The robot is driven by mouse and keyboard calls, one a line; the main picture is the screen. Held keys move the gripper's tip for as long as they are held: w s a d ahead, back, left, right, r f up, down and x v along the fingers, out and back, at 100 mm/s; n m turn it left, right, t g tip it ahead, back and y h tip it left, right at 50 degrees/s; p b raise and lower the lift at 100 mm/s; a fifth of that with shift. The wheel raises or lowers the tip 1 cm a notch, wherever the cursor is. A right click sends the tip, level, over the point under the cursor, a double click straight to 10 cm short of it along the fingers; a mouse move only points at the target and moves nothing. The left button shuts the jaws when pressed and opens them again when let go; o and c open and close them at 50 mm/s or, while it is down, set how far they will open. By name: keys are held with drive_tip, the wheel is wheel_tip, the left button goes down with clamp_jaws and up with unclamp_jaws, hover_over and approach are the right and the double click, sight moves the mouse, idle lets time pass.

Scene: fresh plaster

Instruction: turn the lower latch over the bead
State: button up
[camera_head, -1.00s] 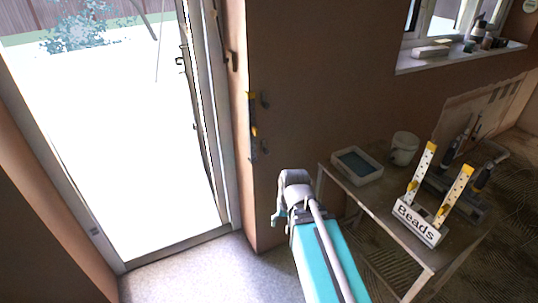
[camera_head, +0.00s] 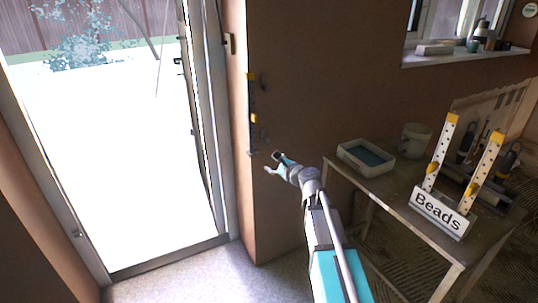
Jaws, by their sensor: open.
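A narrow bead (camera_head: 251,98) with yellow marks stands upright along the wall's outer corner beside the door. A small dark upper latch (camera_head: 264,88) sticks out on the wall just right of it. The lower latch (camera_head: 264,143) is a small dark shape further down, close to my gripper; its turn and whether it covers the bead are too small to tell. My gripper (camera_head: 271,162) is open and empty, its fingers pointing left toward the lower end of the bead. I cannot tell whether it touches the latch or wall.
A table (camera_head: 441,256) at the right holds a grey tray (camera_head: 343,154), a white bucket (camera_head: 416,140) and a "Beads" rack (camera_head: 440,214) with upright yellow-tipped strips. A glass door (camera_head: 120,170) stands left of the corner. The floor below the corner is clear.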

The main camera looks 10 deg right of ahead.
sight(268, 143)
drive_tip(key=w+d+m+t, duration=0.1)
drive_tip(key=m, duration=0.1)
drive_tip(key=w+d+m+t+h+b, duration=0.1)
drive_tip(key=d+m, duration=0.1)
drive_tip(key=w+d+f+m+h+b, duration=0.1)
drive_tip(key=m, duration=0.1)
drive_tip(key=shift+w+d+t, duration=0.2)
drive_tip(key=shift+d+t, duration=0.15)
drive_tip(key=shift+t, duration=0.05)
drive_tip(key=shift+w, duration=0.1)
drive_tip(key=x, duration=1.3)
drive_tip(key=shift+w+a, duration=0.15)
drive_tip(key=shift+w, duration=0.1)
clamp_jaws()
